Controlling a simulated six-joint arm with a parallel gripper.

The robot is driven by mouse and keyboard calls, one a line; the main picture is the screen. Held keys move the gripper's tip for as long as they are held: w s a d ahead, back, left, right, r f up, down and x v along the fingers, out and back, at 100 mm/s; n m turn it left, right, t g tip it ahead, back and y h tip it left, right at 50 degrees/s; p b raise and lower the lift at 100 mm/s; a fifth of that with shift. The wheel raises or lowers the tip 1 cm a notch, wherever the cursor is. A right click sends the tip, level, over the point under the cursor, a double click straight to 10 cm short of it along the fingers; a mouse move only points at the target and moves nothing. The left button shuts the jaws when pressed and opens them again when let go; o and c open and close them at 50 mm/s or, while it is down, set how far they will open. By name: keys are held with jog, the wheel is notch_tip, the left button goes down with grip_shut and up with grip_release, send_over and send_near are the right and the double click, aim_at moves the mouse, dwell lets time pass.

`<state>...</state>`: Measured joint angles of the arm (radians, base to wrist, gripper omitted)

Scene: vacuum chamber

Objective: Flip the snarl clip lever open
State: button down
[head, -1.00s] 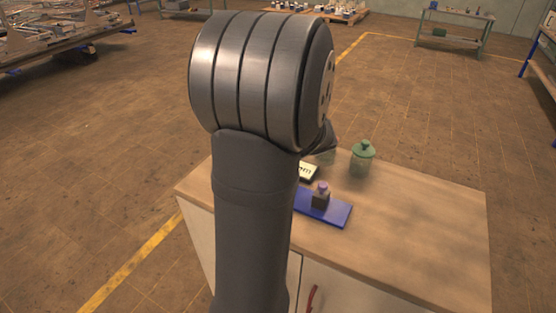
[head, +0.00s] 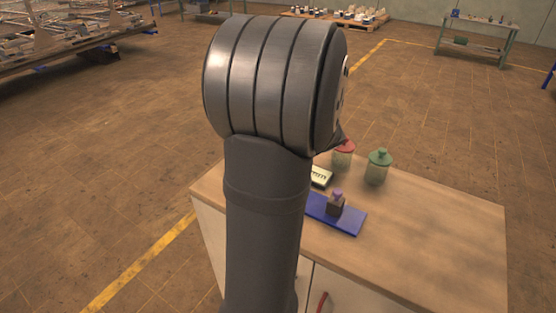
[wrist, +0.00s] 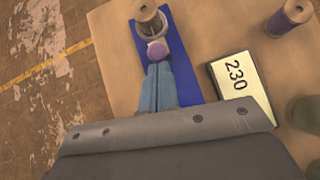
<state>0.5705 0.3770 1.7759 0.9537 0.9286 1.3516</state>
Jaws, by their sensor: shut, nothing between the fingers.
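A blue plate (head: 345,219) lies on the wooden bench top and also shows in the wrist view (wrist: 184,72). On it in the head view stands a small dark block with a purple knob (head: 337,196). In the wrist view a round pinkish-purple knob (wrist: 157,52) sits beside a grey ring-shaped part and a brown spool-like piece (wrist: 147,14). I cannot tell which part is the clip lever. My gripper (wrist: 159,68) is shut and empty, its blue-grey fingertips right at the near side of the knob; contact is unclear. My arm hides the gripper in the head view.
A sign reading 230 (wrist: 236,80) lies right of the plate. A dark purple spool-like cylinder (wrist: 289,18) stands at upper right in the wrist view. A green-lidded jar (head: 378,167) and a red-lidded jar (head: 343,155) stand behind. The bench's right side is clear.

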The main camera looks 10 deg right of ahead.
jog(key=shift+r, duration=0.1)
jog(key=w+a+r+g+h, duration=0.1)
jog(key=w+a+g+h, duration=0.1)
jog(key=g+h, duration=0.1)
jog(key=shift+w+a+r, duration=0.25)
jog(key=shift+r, duration=0.15)
jog(key=w+a+g+h, duration=0.2)
jog(key=shift+r+g+h, duration=0.2)
jog(key=shift+g+h, duration=0.1)
jog(key=shift+s+d, duration=0.1)
jog(key=shift+r, duration=0.2)
jog(key=shift+r, duration=0.65)
jog(key=shift+r, duration=0.1)
